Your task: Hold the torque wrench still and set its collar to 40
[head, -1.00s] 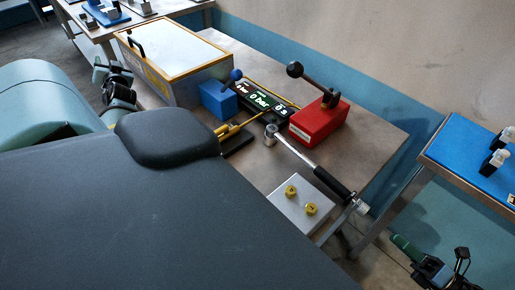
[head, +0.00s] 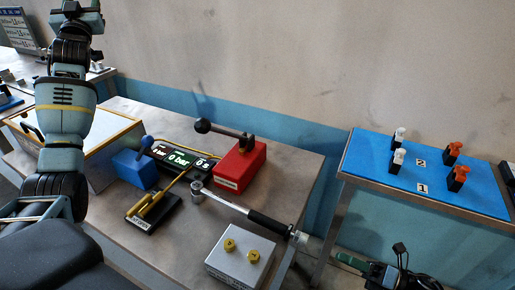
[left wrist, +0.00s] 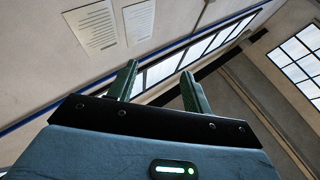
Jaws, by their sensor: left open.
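The torque wrench (head: 233,207) lies slantwise on the grey table. Its socket head is by the small yellow-and-black stand, and its black grip (head: 270,224) passes the silver box. The silver collar end (head: 299,237) points to the lower right, near the table's edge; its scale is too small to read. My right gripper (head: 347,261) is low at the right, its green fingers pointing toward the collar end and apart from it. Its jaw gap does not show clearly. My left arm is raised at the left. My left gripper (left wrist: 159,68) is open and empty, facing wall and windows.
A red block (head: 240,166) with a black lever, a blue block (head: 135,168), a display (head: 180,160) reading 0 bar and a silver box (head: 240,262) with yellow knobs surround the wrench. A lidded case (head: 100,160) stands left. A blue-topped table (head: 375,160) stands right, across a gap.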

